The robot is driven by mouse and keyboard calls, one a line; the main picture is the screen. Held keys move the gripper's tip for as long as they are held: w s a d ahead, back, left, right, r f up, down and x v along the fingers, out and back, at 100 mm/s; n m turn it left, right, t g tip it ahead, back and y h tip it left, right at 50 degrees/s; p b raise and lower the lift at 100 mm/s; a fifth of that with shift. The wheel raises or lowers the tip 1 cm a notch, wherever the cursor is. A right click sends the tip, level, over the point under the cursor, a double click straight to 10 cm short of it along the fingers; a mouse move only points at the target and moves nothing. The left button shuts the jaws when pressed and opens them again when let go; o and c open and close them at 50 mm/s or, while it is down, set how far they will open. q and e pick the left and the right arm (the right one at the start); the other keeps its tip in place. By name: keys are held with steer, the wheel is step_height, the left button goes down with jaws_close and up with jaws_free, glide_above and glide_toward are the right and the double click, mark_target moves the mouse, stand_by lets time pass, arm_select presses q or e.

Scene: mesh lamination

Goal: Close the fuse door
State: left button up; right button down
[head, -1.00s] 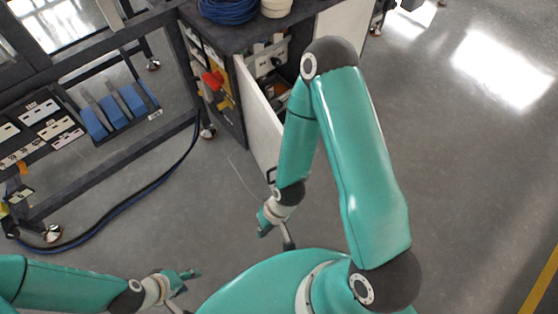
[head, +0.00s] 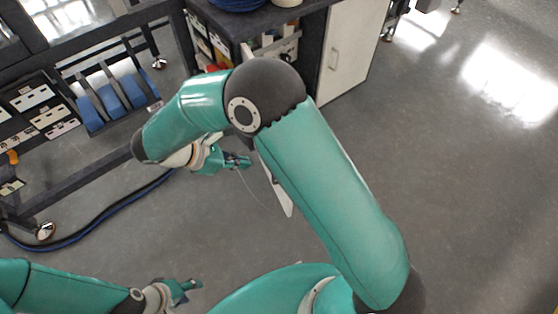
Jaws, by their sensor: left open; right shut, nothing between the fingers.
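The fuse door is a white panel standing open from the dark cabinet (head: 308,52). My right arm hides most of it; its lower end (head: 285,197) shows below the arm. My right gripper (head: 246,162) is shut and empty, on the left side of the door in the head view. Whether it touches the door cannot be told. My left gripper (head: 195,287) is open and empty at the lower left, over the floor, well away from the door.
A second white door (head: 350,50) with a handle is closed on the cabinet's right part. A dark rack with blue bins (head: 112,98) stands at left. A dark hose (head: 120,205) lies on the floor. The floor at right is clear.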

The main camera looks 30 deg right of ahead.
steer(key=s+d+f, duration=0.1)
steer(key=d+f, duration=0.5)
steer(key=d, duration=0.5)
steer(key=shift+s+f, duration=0.25)
steer(key=shift+s, duration=0.1)
